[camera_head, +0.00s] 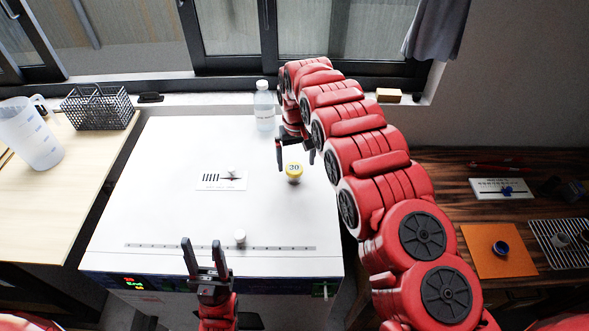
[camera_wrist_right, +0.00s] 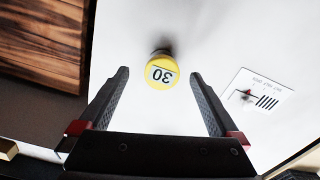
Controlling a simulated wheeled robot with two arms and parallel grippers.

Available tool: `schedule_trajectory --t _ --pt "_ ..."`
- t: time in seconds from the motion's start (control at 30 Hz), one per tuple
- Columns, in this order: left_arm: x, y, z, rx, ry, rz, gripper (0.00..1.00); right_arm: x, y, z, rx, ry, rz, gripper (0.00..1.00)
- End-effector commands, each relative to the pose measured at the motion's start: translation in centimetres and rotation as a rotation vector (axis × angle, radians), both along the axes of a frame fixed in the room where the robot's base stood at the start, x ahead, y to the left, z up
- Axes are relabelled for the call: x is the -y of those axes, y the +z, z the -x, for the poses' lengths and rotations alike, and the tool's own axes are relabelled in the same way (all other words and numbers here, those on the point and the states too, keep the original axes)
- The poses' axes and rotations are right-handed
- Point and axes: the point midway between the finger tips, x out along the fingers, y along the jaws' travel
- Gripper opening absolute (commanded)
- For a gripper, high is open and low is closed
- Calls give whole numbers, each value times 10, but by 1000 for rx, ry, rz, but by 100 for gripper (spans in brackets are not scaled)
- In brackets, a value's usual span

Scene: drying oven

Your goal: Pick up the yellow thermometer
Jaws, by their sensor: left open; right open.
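The yellow thermometer (camera_head: 294,169) has a round yellow top marked 30 and stands on the white oven top (camera_head: 160,200). In the right wrist view the yellow thermometer (camera_wrist_right: 161,73) shows beyond and between the fingertips, apart from both. My right gripper (camera_head: 295,156) is open and empty, just behind and above the thermometer in the head view; its fingers also show in the right wrist view (camera_wrist_right: 158,78). My left gripper (camera_head: 204,246) is open and empty near the oven's front edge.
A small white knob (camera_head: 239,236) is near the oven's front edge. A clear bottle (camera_head: 264,107) stands at the back. A wooden table (camera_head: 450,210) is at the right. The oven top's left part is clear.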

Motion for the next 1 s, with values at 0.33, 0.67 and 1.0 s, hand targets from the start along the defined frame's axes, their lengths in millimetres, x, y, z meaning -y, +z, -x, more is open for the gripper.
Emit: schedule_trajectory --t 0.33,0.67,1.0 --pt "0 18 0 0 0 0 50 -3 -22 -1 -2 1 1 98" --pt "0 10 0 -1 0 0 50 -4 -55 -3 0 1 0 98" --pt "0 9 0 0 0 0 50 -4 -57 -3 1 0 0 98"
